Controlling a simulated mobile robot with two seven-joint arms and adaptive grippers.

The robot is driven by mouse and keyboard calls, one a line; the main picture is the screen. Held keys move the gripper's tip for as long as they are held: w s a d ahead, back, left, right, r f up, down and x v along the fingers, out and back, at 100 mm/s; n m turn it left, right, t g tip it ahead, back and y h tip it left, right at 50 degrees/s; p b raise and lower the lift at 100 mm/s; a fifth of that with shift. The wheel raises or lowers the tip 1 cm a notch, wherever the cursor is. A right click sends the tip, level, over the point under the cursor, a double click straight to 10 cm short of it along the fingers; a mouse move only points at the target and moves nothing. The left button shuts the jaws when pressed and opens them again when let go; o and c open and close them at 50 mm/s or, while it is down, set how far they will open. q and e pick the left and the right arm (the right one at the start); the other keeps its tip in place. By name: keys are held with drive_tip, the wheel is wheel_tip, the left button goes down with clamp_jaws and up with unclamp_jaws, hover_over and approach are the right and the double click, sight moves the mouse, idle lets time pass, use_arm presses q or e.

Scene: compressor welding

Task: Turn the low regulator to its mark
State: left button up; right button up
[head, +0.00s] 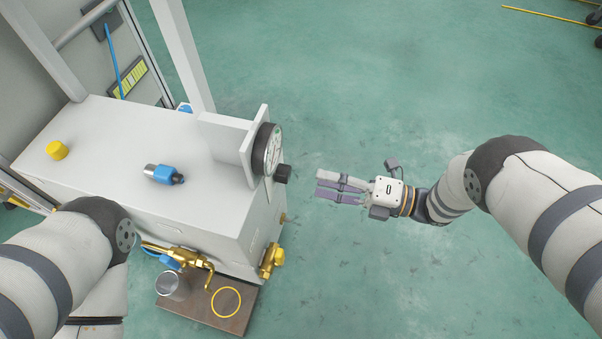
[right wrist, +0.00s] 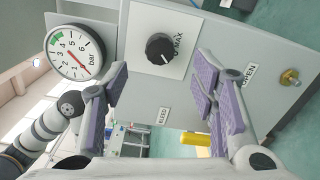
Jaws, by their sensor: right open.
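The low regulator appears as a black knob (right wrist: 160,48) on a pale plate in the right wrist view, with a white line on it and MAX lettering beside it. In the head view the black knob (head: 282,173) sticks out beside the gauge. My right gripper (head: 319,184) is open and empty, right of the knob and apart from it. In the right wrist view the knob lies beyond the gap between the purple fingertips (right wrist: 162,76). The pressure gauge (right wrist: 75,52) has a red needle and a green band. My left gripper is out of view.
The pale cabinet (head: 130,195) carries a yellow cap (head: 56,150) and a blue fitting (head: 163,174). Brass fittings (head: 271,261) line its front. A brown board (head: 205,314) holds a yellow ring (head: 226,302) and a glass jar (head: 172,284). The green floor is clear around my right gripper.

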drive_tip(key=v, duration=0.4)
drive_tip(key=shift+s+d, duration=0.1)
drive_tip(key=shift+d, duration=0.1)
idle(0.3)
